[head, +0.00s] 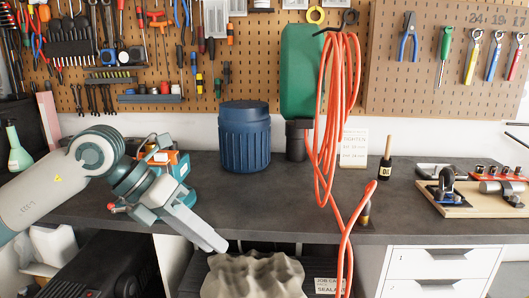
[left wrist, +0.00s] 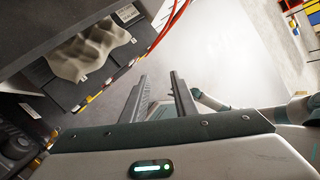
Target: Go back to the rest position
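My left gripper (head: 220,245) reaches in from the left in the head view, above the front edge of the workbench (head: 290,190), pointing down and to the right. In the left wrist view its two fingers (left wrist: 158,78) stand apart with nothing between them, so it is open and empty. My right gripper is outside the head view. What looks like my right arm (left wrist: 292,112) shows at the right of the left wrist view; its far end is too small and partly hidden to read.
A crumpled grey-beige cloth-like thing (head: 252,278) lies below the bench front, near my left gripper. An orange hose (head: 325,130) hangs down past the bench edge.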

